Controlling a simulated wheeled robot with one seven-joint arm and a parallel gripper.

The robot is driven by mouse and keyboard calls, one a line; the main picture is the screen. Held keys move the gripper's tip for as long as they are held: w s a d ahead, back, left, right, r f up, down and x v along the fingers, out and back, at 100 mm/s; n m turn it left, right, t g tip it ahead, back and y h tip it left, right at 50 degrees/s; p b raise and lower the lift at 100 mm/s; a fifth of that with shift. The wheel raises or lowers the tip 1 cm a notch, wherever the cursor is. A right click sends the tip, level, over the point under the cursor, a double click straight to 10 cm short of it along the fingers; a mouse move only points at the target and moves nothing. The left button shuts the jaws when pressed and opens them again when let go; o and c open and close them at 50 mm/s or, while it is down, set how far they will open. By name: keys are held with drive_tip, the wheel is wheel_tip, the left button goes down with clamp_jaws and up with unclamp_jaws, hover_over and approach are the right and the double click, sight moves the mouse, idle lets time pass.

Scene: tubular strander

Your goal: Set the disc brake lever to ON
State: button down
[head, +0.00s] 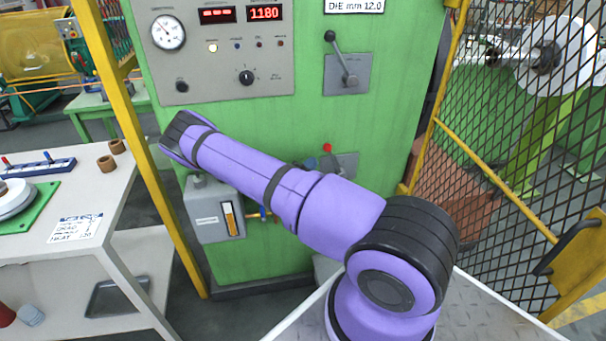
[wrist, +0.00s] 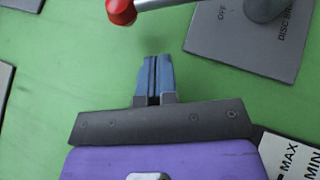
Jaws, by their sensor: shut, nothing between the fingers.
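The disc brake lever has a red ball knob (wrist: 121,12) on a metal rod that runs right to a round pivot (wrist: 263,8) on a grey plate (wrist: 246,42). The plate bears the word OFF just below the rod, and the partly cut-off words DISC BR. No ON mark shows. In the head view the red knob (head: 327,148) sits above my arm, with part of the grey plate (head: 348,163) beside it. My gripper (wrist: 152,60) is shut and empty, below and right of the knob in the wrist view, apart from it. My arm covers much of this area in the head view.
Another lever with a black knob (head: 330,36) is on a higher plate of the green cabinet (head: 225,130). A gauge box (head: 207,222) is low on the cabinet. A yellow post (head: 165,195) and a table (head: 95,190) are left; a mesh guard (head: 500,130) is right.

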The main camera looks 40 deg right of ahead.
drive_tip(key=shift+s+d+r, duration=0.45)
drive_tip(key=shift+s+d, duration=0.2)
drive_tip(key=shift+d, duration=0.15)
drive_tip(key=shift+s+d+r, duration=0.45)
drive_tip(key=shift+s+d, duration=0.15)
drive_tip(key=shift+d, duration=0.15)
drive_tip(key=shift+s+d+r+m+g+y, duration=0.3)
drive_tip(key=shift+d+r+m+y, duration=0.2)
drive_tip(key=shift+y, duration=0.1)
drive_tip(key=shift+s+d+r+m+y, duration=0.3)
drive_tip(key=shift+s+d+m+y, duration=0.55)
drive_tip(key=shift+d+y, duration=0.45)
drive_tip(key=shift+s+d+r+m+y, duration=0.3)
drive_tip(key=shift+s+d+m+y, duration=0.5)
drive_tip(key=shift+d+y, duration=0.5)
drive_tip(key=shift+s+d+r+m+y, duration=0.3)
drive_tip(key=shift+s+d+m+y, duration=0.55)
drive_tip(key=shift+d+y, duration=0.45)
drive_tip(key=shift+s+d, duration=0.1)
drive_tip(key=shift+d, duration=0.05)
